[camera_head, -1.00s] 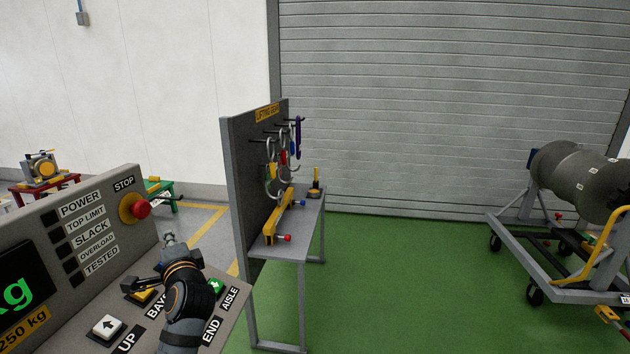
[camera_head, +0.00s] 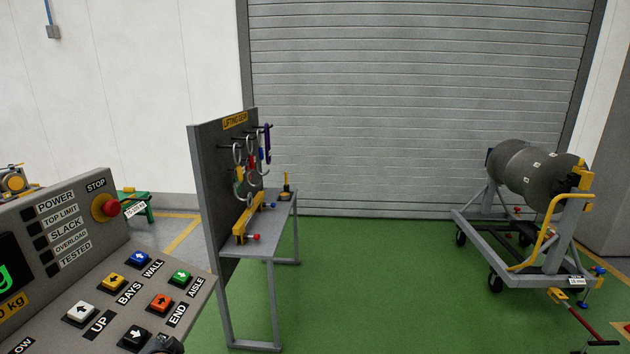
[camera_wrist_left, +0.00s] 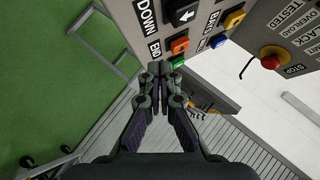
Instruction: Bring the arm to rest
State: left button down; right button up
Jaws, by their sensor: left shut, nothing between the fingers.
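My left gripper (camera_wrist_left: 160,72) is shut and empty in the left wrist view. Its fingertips appear just in front of the lower edge of the grey control panel (camera_wrist_left: 210,15); I cannot tell whether they touch it. The green button (camera_head: 181,277), orange button (camera_head: 160,303) and blue button (camera_head: 139,259) are uncovered there. My right gripper is in neither view.
A red stop button (camera_head: 111,208) sticks out of the panel. Beyond it stands a lifting gear rack (camera_head: 207,190) with hooks and a grey table (camera_head: 262,242). A cylinder on a wheeled stand (camera_head: 480,235) is at the right. The green floor (camera_head: 370,270) between is clear.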

pick_arm(q)
jog(key=s+d+f+n+g+h, duration=0.3)
jog(key=s+d+f, duration=0.3)
jog(key=s, duration=0.4)
jog(key=s+d+f+n+g+h, duration=0.2)
jog(key=s+d+f+g+h, duration=0.15)
jog(key=s+f, duration=0.5)
jog(key=s+a+f+g, duration=0.1)
jog(key=s+f, duration=0.1)
jog(key=f, duration=1.1)
jog(key=s+a+f, duration=0.2)
jog(key=f, duration=1)
jog(key=s+f+g, duration=0.1)
jog(key=s+f, duration=1.4)
jog(key=s, duration=0.3)
jog(key=shift+a+f+y, duration=0.35)
jog(key=shift+a+f, duration=0.05)
jog(key=shift+a, duration=0.05)
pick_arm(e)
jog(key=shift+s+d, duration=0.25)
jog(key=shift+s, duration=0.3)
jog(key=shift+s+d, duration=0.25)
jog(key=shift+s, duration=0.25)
